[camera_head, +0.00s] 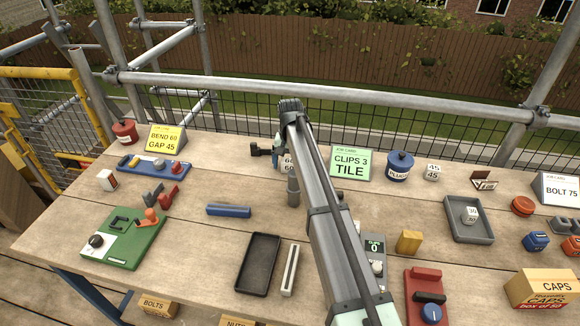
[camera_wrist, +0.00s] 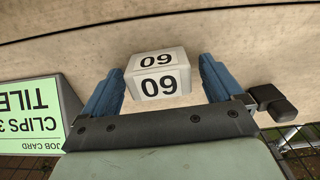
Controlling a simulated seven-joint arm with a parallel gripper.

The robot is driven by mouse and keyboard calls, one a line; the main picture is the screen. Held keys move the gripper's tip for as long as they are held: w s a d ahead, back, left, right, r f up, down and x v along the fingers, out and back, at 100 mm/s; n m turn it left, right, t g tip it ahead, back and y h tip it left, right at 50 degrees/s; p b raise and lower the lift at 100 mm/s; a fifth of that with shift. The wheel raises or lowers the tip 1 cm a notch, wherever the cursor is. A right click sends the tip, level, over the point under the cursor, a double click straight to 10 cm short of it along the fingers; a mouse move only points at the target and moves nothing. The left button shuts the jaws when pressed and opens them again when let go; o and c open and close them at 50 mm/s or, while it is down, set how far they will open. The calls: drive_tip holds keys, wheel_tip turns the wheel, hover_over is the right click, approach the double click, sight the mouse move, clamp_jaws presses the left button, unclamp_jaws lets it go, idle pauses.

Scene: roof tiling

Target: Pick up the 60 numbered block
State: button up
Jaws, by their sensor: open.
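The block numbered 60 (camera_wrist: 158,77) is white with black digits on two faces. In the wrist view it sits on the wooden table between the two blue fingers of my gripper (camera_wrist: 160,85). The fingers are open, with a visible gap to the block on each side.
The green "CLIPS 3 TILE" card (camera_head: 351,163) stands right of the block. A black knob-like thing (camera_wrist: 272,102) lies close beside one finger. Other numbered blocks are a 45 block (camera_head: 432,172) and one in a grey tray (camera_head: 485,232).

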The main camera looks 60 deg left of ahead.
drive_tip(key=shift+c, duration=0.2)
drive_tip(key=c, duration=1)
